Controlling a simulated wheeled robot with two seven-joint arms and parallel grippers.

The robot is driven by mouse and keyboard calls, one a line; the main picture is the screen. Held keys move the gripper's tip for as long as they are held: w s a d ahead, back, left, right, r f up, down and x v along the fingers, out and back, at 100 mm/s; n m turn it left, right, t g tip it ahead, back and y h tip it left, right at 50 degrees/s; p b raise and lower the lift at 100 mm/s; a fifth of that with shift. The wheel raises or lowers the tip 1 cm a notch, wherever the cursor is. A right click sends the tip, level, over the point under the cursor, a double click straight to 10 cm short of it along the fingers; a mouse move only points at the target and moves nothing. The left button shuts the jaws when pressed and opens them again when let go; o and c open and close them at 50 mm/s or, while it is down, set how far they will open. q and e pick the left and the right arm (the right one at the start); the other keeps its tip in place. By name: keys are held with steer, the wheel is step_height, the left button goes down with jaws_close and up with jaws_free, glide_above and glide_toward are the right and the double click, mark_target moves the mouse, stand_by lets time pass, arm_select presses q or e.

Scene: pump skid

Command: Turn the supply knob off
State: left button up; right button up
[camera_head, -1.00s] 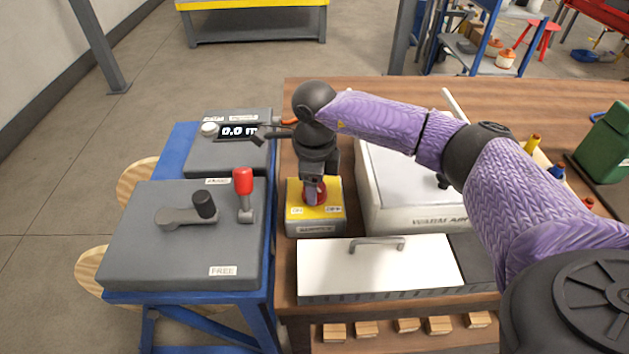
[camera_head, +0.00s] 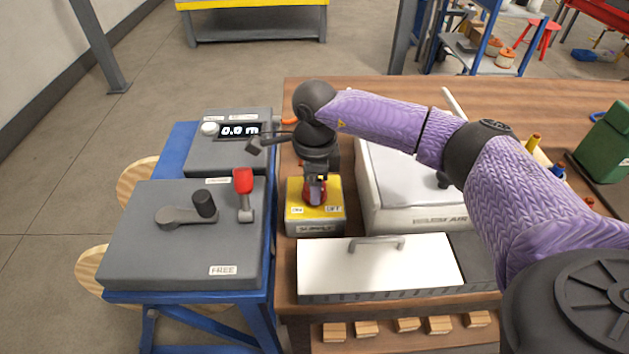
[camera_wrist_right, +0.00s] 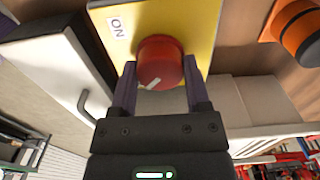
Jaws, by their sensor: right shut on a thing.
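The red supply knob (camera_head: 316,191) sits on the yellow top of a small box (camera_head: 316,229) labelled SUPPLY. My right gripper (camera_head: 316,184) reaches down from above and is shut on the knob. In the right wrist view the knob (camera_wrist_right: 160,62) is between the two fingers (camera_wrist_right: 160,92), and its white pointer mark slants toward the lower left of that picture. The ON label (camera_wrist_right: 117,27) shows there; in the head view ON is at the box's left and the OFF label (camera_head: 333,209) at its right. My left gripper is not in view.
A white case (camera_head: 377,265) with a handle lies in front of the box, and a large white-topped unit (camera_head: 415,185) stands to its right. On the left, a grey panel (camera_head: 140,255) has a black crank (camera_head: 203,205) and a red-topped lever (camera_head: 243,183). Behind it is a display unit (camera_head: 230,160).

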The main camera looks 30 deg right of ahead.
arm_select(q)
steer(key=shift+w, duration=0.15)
arm_select(e)
steer(key=o, duration=1.3)
steer(key=shift+r, duration=0.1)
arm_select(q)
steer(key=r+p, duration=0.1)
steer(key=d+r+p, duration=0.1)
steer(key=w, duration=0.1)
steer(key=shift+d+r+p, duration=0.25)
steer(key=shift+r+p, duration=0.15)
arm_select(e)
step_height(320, 180, up, 10)
steer(key=shift+f, duration=0.1)
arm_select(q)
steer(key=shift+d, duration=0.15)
